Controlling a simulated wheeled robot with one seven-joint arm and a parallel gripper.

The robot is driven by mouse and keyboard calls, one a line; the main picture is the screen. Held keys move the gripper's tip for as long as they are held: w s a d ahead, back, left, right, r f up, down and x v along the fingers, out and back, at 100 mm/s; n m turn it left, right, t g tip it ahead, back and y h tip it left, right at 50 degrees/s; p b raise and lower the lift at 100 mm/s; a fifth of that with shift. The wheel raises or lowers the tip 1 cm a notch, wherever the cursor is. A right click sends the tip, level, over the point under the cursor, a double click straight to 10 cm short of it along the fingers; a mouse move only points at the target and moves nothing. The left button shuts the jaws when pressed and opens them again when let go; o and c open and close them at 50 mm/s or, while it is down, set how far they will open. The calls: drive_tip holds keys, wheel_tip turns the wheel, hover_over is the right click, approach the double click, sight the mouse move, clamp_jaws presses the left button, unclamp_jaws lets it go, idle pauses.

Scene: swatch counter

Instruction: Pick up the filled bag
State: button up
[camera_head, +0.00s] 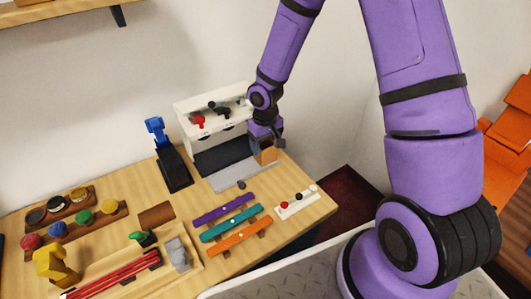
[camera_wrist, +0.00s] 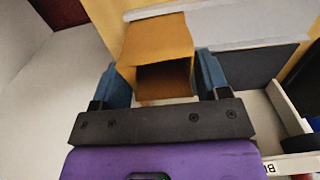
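An orange-brown bag (camera_wrist: 157,40) stands between the two blue fingers of my gripper (camera_wrist: 163,84) in the wrist view. Its open mouth faces the camera and looks dark inside; I cannot see what it holds. The fingers sit against both sides of the bag with no clear gap. In the head view the bag (camera_head: 266,156) is a small tan shape under my gripper (camera_head: 266,142), at the right back of the counter, beside the grey sheet. My wrist partly hides it there. I cannot tell whether its base touches the counter.
A white box unit (camera_head: 185,112) with red and black items stands behind and left. A blue-and-black stand (camera_head: 173,165) is further left. Purple, teal (camera_head: 231,224) and orange bars lie in front. Coloured jars and a tray with red rods fill the left side. A wall rises close behind.

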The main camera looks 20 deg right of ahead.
drive_tip(key=c, duration=0.5)
drive_tip(key=shift+r, duration=0.15)
